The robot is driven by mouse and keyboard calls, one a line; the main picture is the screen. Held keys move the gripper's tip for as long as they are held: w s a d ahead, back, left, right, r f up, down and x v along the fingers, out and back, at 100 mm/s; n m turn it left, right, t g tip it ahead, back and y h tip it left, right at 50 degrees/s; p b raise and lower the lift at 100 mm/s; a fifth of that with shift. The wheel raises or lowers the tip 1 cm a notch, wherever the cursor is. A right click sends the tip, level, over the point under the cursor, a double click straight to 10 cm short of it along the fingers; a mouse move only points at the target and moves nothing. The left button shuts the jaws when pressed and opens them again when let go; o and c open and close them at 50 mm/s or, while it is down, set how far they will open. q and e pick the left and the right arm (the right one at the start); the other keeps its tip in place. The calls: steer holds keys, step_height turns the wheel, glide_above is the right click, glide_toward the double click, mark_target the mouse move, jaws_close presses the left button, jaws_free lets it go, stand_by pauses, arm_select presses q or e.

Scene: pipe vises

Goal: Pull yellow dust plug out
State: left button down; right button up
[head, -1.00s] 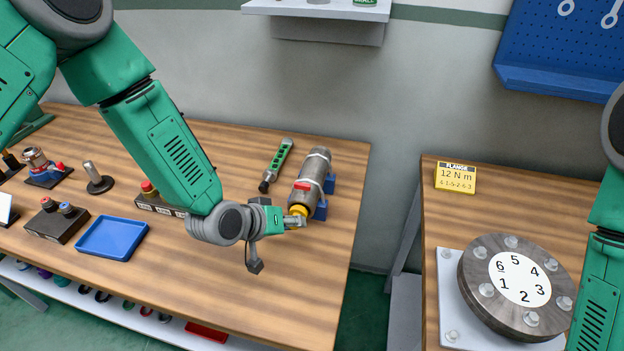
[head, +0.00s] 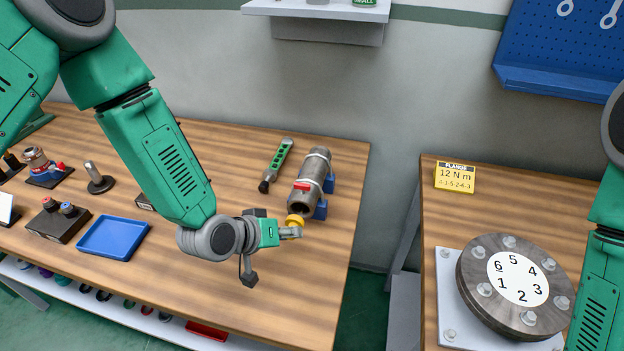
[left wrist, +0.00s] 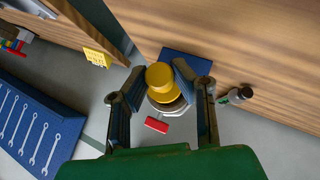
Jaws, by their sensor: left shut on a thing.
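The yellow dust plug (head: 296,220) is between the fingertips of my left gripper (head: 291,231), just in front of the pipe's near end. In the left wrist view the plug (left wrist: 160,78) sits between both fingers of the left gripper (left wrist: 162,82), in line with the pipe end behind it. The grey metal pipe (head: 313,172) rests on blue supports with a red tag on it, and its near end shows a dark open bore. My right gripper is out of view; only part of the right arm shows at the right edge.
A green-handled tool (head: 277,163) lies left of the pipe. A blue tray (head: 113,238), a button box (head: 57,220) and small fittings stand farther left. A bolted flange (head: 518,286) and a yellow card (head: 455,177) are on the right table. The table's front middle is clear.

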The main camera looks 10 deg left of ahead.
arm_select(q)
steer(key=s+r+n+g+p, duration=0.1)
steer(key=s+r+g+p, duration=0.4)
steer(key=g+p, duration=0.1)
steer(key=shift+y, duration=0.4)
stand_by(0.7)
steer(key=n+g+b, duration=0.1)
steer(key=g+b, duration=0.1)
steer(key=g, duration=0.3)
steer(key=n+g+b, duration=0.1)
steer(key=n+g, duration=0.1)
steer(key=g, duration=0.4)
steer(key=shift+b, duration=0.4)
